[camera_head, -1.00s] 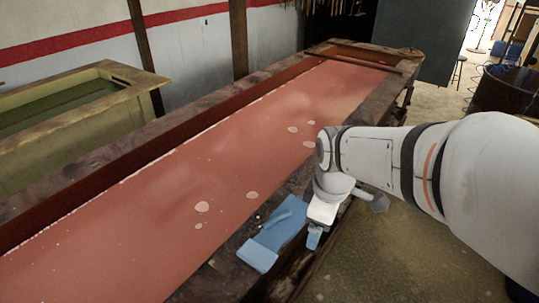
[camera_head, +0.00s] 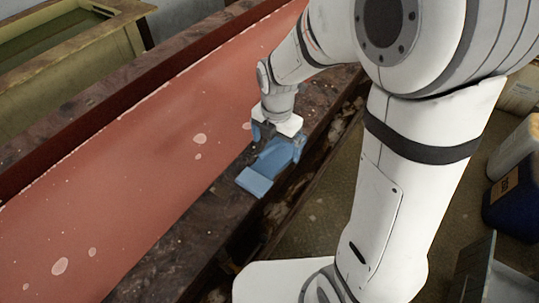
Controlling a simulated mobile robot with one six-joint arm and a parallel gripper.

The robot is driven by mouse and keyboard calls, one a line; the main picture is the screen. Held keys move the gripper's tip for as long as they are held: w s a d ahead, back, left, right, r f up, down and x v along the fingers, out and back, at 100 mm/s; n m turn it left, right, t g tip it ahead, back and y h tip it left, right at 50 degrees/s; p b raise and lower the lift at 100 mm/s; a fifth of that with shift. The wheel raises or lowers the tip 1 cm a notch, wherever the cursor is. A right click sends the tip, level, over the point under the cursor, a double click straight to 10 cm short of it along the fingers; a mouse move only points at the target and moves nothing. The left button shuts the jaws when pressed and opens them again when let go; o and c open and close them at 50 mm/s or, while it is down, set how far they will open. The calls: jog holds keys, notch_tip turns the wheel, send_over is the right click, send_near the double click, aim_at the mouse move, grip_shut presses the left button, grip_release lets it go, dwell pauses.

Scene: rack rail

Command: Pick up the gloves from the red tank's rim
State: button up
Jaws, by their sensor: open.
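The blue gloves (camera_head: 257,181) lie on the dark wooden rim (camera_head: 200,229) of the long tank of red liquid (camera_head: 120,180). My gripper (camera_head: 275,143) points down over the far part of the gloves, with blue showing between and below its fingers. Its jaws are open. I cannot tell whether the fingers touch the gloves. The far end of the gloves is partly hidden behind the gripper.
A yellowish tank (camera_head: 70,45) with greenish liquid stands at the upper left. On the floor at the right are a blue container (camera_head: 512,205) and pale containers. The floor (camera_head: 325,215) beside the red tank is partly hidden by my arm.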

aim_at(274, 155)
notch_tip(274, 155, down, 4)
jog(key=shift+a+f, duration=0.1)
jog(key=shift+a, duration=0.05)
jog(key=shift+c, duration=0.2)
jog(key=c, duration=1.1)
